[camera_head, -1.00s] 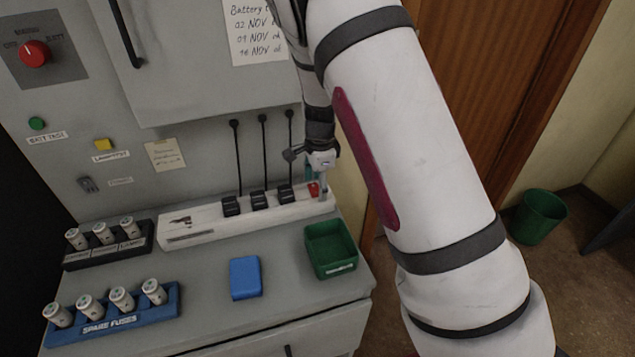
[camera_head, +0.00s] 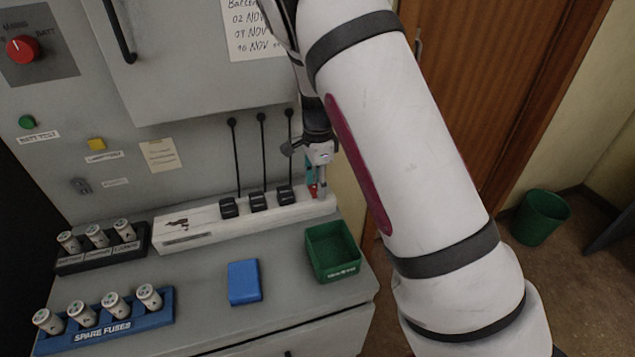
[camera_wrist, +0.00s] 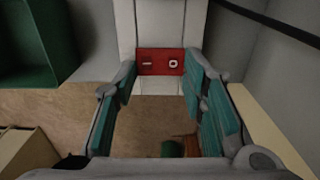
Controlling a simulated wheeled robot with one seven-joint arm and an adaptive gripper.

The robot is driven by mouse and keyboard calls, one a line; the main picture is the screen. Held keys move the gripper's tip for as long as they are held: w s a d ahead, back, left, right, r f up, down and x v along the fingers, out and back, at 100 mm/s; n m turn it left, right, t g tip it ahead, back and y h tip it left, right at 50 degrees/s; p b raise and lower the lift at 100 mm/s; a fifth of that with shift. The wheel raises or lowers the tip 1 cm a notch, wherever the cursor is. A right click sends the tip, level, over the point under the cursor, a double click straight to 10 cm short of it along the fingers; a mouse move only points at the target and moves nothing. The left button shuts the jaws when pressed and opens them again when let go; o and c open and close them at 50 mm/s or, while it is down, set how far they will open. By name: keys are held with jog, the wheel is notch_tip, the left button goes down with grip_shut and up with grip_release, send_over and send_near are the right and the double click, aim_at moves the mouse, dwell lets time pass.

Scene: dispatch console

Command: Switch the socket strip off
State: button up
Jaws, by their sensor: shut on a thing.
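The white socket strip (camera_head: 190,233) lies along the back of the console top, with black plugs (camera_head: 257,201) in it. Its red rocker switch (camera_head: 313,190) is at the right end, partly hidden by my gripper (camera_head: 317,187) in the head view. In the wrist view the red switch (camera_wrist: 160,62) shows a dash on the left and a circle on the right. My gripper (camera_wrist: 160,78) has its teal-padded fingers on either side of the switch and is shut on it. I cannot tell which side of the rocker is pressed down.
A green tray (camera_head: 333,252) stands in front of the strip's right end, and a blue box (camera_head: 244,282) lies left of it. Fuse holders (camera_head: 115,328) stand at the left. Black cables (camera_head: 263,155) rise behind the strip. A green bin (camera_head: 540,217) is on the floor.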

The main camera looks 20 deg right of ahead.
jog(key=o, duration=1.2)
jog(key=shift+c, duration=0.2)
notch_tip(320, 180, up, 12)
